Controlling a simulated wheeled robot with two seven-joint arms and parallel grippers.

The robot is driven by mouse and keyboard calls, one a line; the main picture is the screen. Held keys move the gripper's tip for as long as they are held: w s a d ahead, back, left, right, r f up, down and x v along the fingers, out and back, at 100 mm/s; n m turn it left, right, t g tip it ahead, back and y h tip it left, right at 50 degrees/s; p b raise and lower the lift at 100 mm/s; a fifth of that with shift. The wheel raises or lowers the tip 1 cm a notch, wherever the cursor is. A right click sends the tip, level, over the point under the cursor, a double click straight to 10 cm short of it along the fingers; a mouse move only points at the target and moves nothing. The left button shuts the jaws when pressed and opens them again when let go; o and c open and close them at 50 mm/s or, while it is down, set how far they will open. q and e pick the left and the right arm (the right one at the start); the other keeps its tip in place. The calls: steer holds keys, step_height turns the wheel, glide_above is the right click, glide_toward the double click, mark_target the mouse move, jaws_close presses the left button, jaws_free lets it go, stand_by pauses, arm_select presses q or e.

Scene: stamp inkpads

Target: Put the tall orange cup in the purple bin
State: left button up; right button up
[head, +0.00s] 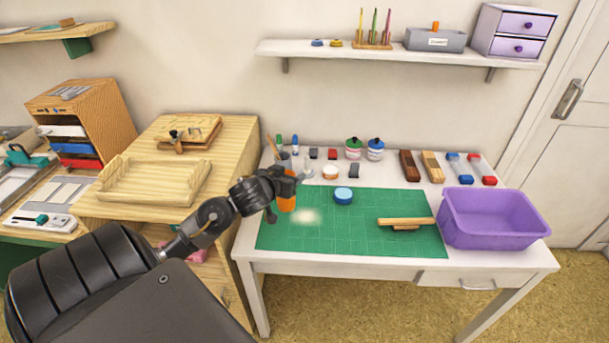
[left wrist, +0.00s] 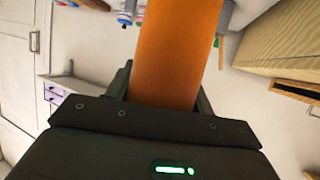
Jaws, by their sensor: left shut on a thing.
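The tall orange cup (head: 287,203) is in my left gripper (head: 284,186), over the left part of the green mat in the head view. In the left wrist view the cup (left wrist: 175,50) fills the space between the fingers of my left gripper (left wrist: 165,85), which is shut on it. Part of the cup is hidden by the gripper in the head view. I cannot tell whether its base touches the mat. The purple bin (head: 495,237) stands at the right end of the white table, and its visible inside looks empty. My right gripper is not in view.
The green mat (head: 350,255) holds a blue round pad (head: 343,195) and a wooden piece (head: 405,222). Several stamps, jars and blocks line the table's back. A wall shelf (head: 400,53) hangs above. The mat's front middle is clear.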

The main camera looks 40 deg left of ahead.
arm_select(q)
steer(key=s, duration=0.1)
steer(key=s+r, duration=0.1)
steer(key=s, duration=0.1)
steer(key=s+r, duration=0.1)
steer(key=shift+s+a+p, duration=0.15)
steer(key=shift+s+p, duration=0.1)
steer(key=shift+p, duration=0.15)
